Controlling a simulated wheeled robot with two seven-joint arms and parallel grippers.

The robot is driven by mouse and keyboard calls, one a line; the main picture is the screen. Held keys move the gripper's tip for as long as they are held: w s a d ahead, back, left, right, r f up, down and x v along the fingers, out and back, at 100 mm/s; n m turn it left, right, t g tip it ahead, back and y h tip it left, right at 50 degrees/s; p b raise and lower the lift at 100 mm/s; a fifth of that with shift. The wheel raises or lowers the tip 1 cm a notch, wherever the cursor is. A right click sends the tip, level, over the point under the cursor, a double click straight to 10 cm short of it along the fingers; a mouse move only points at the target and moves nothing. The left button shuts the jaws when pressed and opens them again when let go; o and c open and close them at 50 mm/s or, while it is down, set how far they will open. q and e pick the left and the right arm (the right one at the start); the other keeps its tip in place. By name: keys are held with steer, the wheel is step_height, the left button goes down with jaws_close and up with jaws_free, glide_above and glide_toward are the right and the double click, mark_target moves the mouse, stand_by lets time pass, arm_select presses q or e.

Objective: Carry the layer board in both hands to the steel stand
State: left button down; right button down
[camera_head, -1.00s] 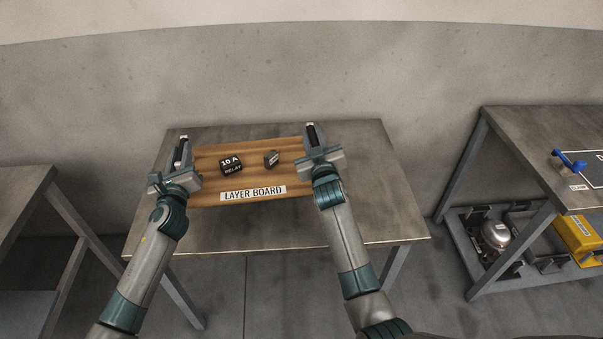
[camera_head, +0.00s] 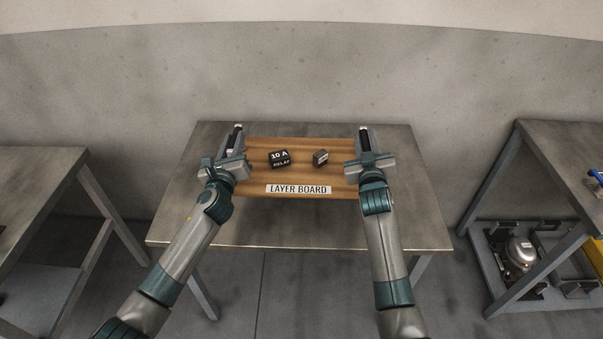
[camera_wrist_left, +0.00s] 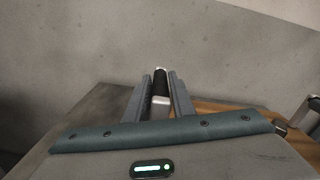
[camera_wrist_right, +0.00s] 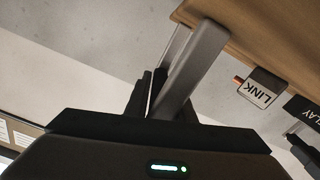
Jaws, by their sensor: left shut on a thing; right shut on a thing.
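The brown wooden layer board (camera_head: 300,174) is level between my two grippers, over a grey steel-topped table (camera_head: 300,228) at the centre. A shadow shows below its near edge; its exact height is unclear. My left gripper (camera_head: 236,142) is shut on the board's left-end handle, a dark grip also seen between the fingers in the left wrist view (camera_wrist_left: 160,88). My right gripper (camera_head: 364,142) is shut at the board's right end; its handle is mostly hidden. A black 10 A relay (camera_head: 280,158) and a small dark link block (camera_head: 320,158) lie on the board.
Another grey table (camera_head: 40,190) stands at the left. At the right, a table (camera_head: 565,150) has a lower shelf holding a silver compressor (camera_head: 521,254). Floor gaps separate the tables. A concrete wall (camera_head: 300,75) rises behind them.

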arm_select(q)
steer(key=shift+r, duration=0.1)
arm_select(e)
steer(key=shift+f, duration=0.15)
